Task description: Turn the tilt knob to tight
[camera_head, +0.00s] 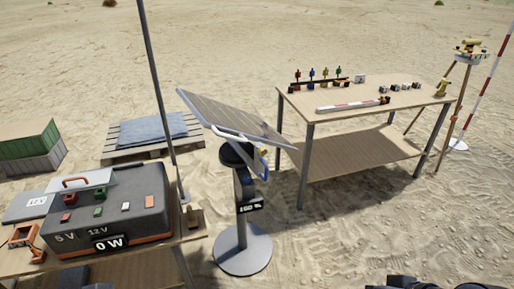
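A solar panel (232,117) stands tilted on a dark post (241,200) with a round grey base (243,253). A black rounded joint (235,155) sits under the panel, with a white bar along the panel's lower side. A small blue and yellow part (263,164) is at the right of the joint; it may be the tilt knob, but it is too small to tell, and its setting cannot be read. A small black display (250,206) on the post shows white characters. No gripper fingers show; only dark parts, seemingly mine, reach the bottom edge.
A power box (108,215) reading "0 W" stands on the left table (190,233). A thin pole rises behind it. The right table (345,93) holds small coloured items and a striped bar (353,105). Sand is open in front of the right table.

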